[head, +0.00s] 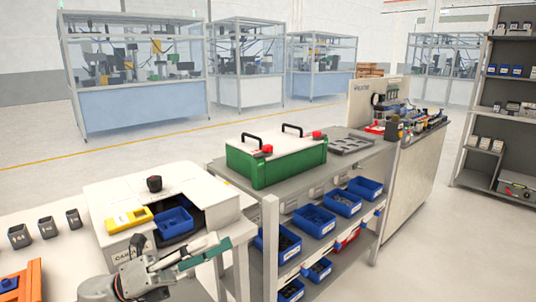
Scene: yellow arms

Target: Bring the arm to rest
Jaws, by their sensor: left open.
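My left gripper (183,247) is at the bottom left of the head view. It is grey with teal finger pads and points up and to the right. Its fingers are apart and I see nothing held between them. My right gripper is not in view.
Dark cups (47,227) and an orange object (22,282) are left. A green case (276,165) sits on the grey bench.

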